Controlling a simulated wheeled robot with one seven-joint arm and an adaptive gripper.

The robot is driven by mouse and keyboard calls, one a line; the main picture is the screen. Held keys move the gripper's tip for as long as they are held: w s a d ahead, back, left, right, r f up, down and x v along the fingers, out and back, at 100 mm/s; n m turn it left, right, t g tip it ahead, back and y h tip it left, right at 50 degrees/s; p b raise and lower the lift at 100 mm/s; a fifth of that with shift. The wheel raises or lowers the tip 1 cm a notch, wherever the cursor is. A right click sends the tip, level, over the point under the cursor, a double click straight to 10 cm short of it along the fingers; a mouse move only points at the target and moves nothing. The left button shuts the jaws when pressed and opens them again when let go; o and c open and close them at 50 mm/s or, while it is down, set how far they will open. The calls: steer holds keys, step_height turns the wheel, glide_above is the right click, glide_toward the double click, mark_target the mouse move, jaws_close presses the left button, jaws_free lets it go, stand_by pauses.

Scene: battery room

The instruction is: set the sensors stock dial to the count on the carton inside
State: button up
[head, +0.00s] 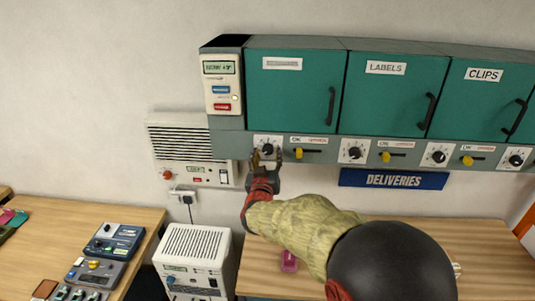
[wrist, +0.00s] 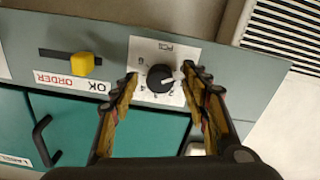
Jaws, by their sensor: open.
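The leftmost stock dial is a black knob (head: 267,150) on a white numbered plate below the first green cabinet door (head: 290,100). That door is closed and its label is too faint to read, so I cannot tell whether it is the sensors one. The carton inside is hidden. My gripper (head: 266,160) is open at this dial. In the wrist view, which is upside down, the fingers (wrist: 160,84) stand on either side of the knob (wrist: 158,75), with no clear contact. The knob's white pointer faces right there; the number it marks is unclear.
A yellow slider (head: 298,153) sits beside the dial, at the OK end of its slot. Doors marked LABELS (head: 386,68) and CLIPS (head: 484,74) are closed. A display panel (head: 221,85) is left of the cabinets. A vented wall unit (head: 182,138) hangs below left. A DELIVERIES sign (head: 392,180) hangs below.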

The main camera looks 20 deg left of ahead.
steer(key=shift+w+a, duration=0.1)
steer(key=shift+w, duration=0.3)
steer(key=shift+c, duration=0.2)
steer(key=c, duration=1.1)
